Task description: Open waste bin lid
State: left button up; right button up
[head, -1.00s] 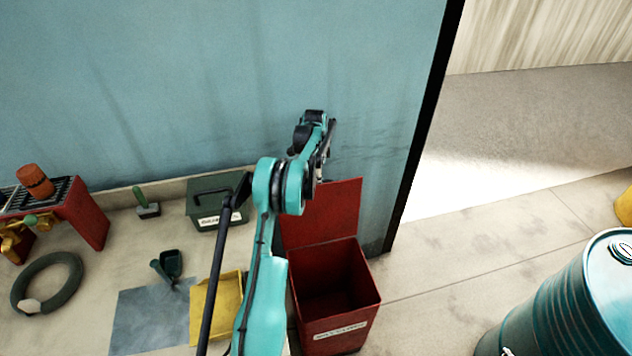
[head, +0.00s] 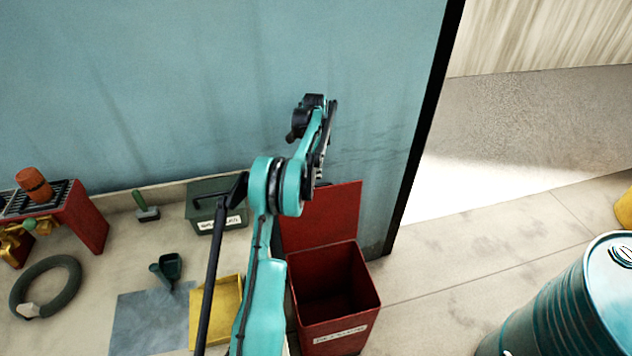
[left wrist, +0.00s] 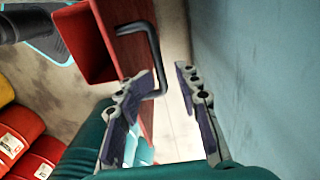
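The red waste bin (head: 338,334) stands on the floor by the blue wall, its dark inside showing. Its red lid (head: 338,212) stands upright at the back edge, open. In the left wrist view the red bin (left wrist: 84,42) is at upper left, and the lid's dark bent handle (left wrist: 152,48) sticks out toward the fingers. My left gripper (left wrist: 164,74) has its two fingers apart with nothing gripped between them. The handle's end lies close to the left finger; I cannot tell if they touch. My right gripper is out of view.
A yellow tray (head: 203,310), a dark green box (head: 207,212) and a scoop (head: 168,268) lie left of the bin. A teal drum (head: 570,310) stands at right. The blue wall (left wrist: 245,70) is close beside my left gripper. Floor between bin and drum is clear.

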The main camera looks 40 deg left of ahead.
pick_arm(q)
notch_tip(320, 180, up, 6)
jog(key=shift+a, duration=0.2)
jog(key=shift+f, duration=0.1)
dwell(0.5)
